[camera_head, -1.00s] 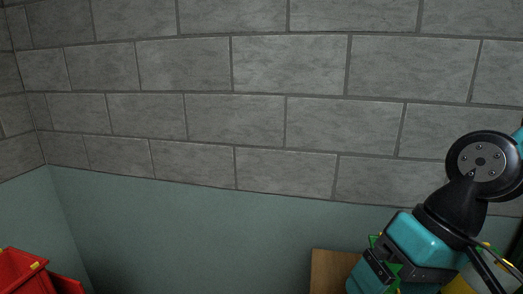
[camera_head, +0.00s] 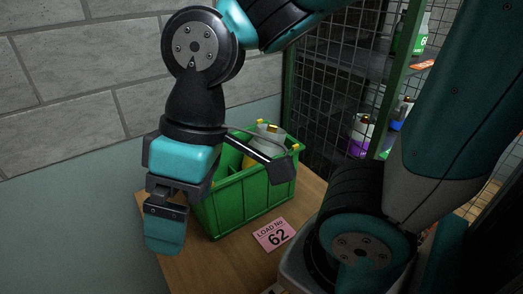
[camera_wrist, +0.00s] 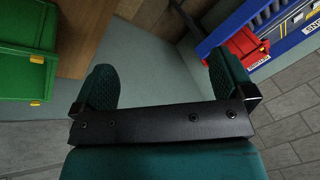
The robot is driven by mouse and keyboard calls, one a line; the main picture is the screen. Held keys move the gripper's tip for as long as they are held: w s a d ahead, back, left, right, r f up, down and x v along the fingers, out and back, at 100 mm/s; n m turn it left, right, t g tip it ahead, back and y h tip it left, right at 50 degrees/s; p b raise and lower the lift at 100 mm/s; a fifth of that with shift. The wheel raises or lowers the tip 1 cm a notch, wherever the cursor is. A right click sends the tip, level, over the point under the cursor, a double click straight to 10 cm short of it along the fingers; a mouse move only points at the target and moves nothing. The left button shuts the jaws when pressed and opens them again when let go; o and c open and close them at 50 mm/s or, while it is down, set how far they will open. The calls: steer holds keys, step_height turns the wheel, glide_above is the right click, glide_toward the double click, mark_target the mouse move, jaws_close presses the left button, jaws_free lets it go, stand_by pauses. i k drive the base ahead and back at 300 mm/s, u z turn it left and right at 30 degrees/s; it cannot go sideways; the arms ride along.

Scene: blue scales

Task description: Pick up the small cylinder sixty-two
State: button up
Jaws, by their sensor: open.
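A green crate (camera_head: 228,205) stands on a wooden table (camera_head: 190,262) in the head view. Inside it are partly hidden pale grey and yellow rounded items (camera_head: 268,134). I cannot tell whether one is the small cylinder sixty-two. A pink card (camera_head: 274,234) reading "LOAD No 62" lies on the table in front of the crate. My gripper (camera_wrist: 165,84) has its two teal fingers wide apart with nothing between them in the wrist view. In the head view it points down, left of the crate and apart from its contents. Part of the crate shows in the wrist view (camera_wrist: 22,55).
A wire mesh cage (camera_head: 330,100) with a green post stands behind the crate. Shelves behind it hold bottles, one with purple (camera_head: 360,135). In the wrist view, a red bin (camera_wrist: 240,47) hangs by a blue rack (camera_wrist: 285,45) at the upper right.

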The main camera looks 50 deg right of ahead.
mark_target(270, 131)
steer(key=k, duration=0.5)
steer(key=u, duration=1.95)
steer(key=k, duration=1.45)
steer(key=z, duration=1.8)
steer(key=i, duration=1)
steer(key=z, duration=0.05)
